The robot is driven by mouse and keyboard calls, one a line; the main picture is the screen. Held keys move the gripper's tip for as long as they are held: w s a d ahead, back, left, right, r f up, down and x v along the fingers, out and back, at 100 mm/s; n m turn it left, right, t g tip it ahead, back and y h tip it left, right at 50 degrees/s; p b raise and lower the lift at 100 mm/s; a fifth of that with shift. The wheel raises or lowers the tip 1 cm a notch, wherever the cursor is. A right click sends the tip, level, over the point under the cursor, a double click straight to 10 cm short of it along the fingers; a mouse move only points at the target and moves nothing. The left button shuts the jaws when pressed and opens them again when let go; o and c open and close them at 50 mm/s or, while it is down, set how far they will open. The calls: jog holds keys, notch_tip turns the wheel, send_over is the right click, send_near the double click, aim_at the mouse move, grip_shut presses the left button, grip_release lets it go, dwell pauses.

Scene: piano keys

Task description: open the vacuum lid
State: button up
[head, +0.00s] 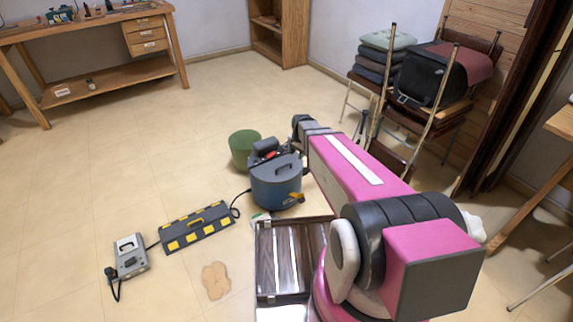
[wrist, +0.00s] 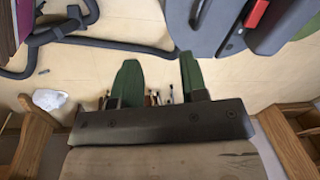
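The vacuum (head: 274,190) stands on the floor in the head view, with a blue round body and a yellow-orange latch (head: 297,199) low at its right. Its dark lid (head: 284,167) has a handle on top. Dark parts with red lie behind it; I cannot tell whether the lid is raised. In the wrist view, part of the vacuum (wrist: 207,25) shows at the upper right, beside a dark piece with a red part (wrist: 256,13). My gripper (wrist: 159,66) has two green fingers spread apart with nothing between them. The fingers are not clearly visible in the head view.
A green bin (head: 243,148) stands behind the vacuum. Chairs with cushions (head: 385,60) stand right. Dark tubing (wrist: 100,42) crosses the wrist view.

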aim_at(287, 165)
jog(key=w+a+f+m, duration=0.3)
jog(key=w+f+m, duration=0.1)
jog(key=w, duration=0.4)
jog(key=shift+t, duration=0.3)
jog(key=f, duration=0.3)
jog(key=w+f, duration=0.1)
jog(key=f, duration=0.3)
jog(key=a+f, duration=0.1)
jog(key=f, duration=0.2)
jog(key=shift+w+f, duration=0.2)
jog(key=shift+f, duration=0.2)
grip_shut()
